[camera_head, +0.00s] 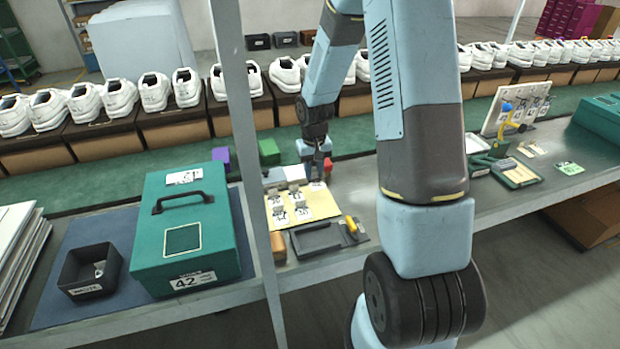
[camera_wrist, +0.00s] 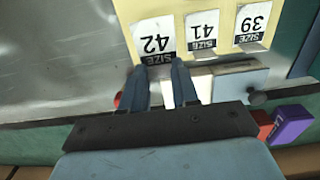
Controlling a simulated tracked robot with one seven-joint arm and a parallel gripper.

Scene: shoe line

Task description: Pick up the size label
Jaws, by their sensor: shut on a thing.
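Several white size labels lie on a cream-yellow board (camera_head: 320,208) on the grey bench. In the wrist view, the label reading SIZE 42 (camera_wrist: 152,38) is at my fingertips, with the labels SIZE 41 (camera_wrist: 202,28) and SIZE 39 (camera_wrist: 253,20) to its right. My gripper (camera_wrist: 162,63) is shut on the lower edge of the SIZE 42 label, which appears at or just above the board. In the head view, my gripper (camera_head: 318,180) is at the board's far right corner; its fingertips are small there.
A green box (camera_head: 215,240) marked 42 and a black bin (camera_head: 112,270) stand left. A dark tray (camera_head: 318,238) lies before the board. Purple (camera_head: 221,157), green (camera_head: 269,152) and red (camera_head: 327,168) blocks sit behind. A post crosses the view. Bench right of the board is partly hidden.

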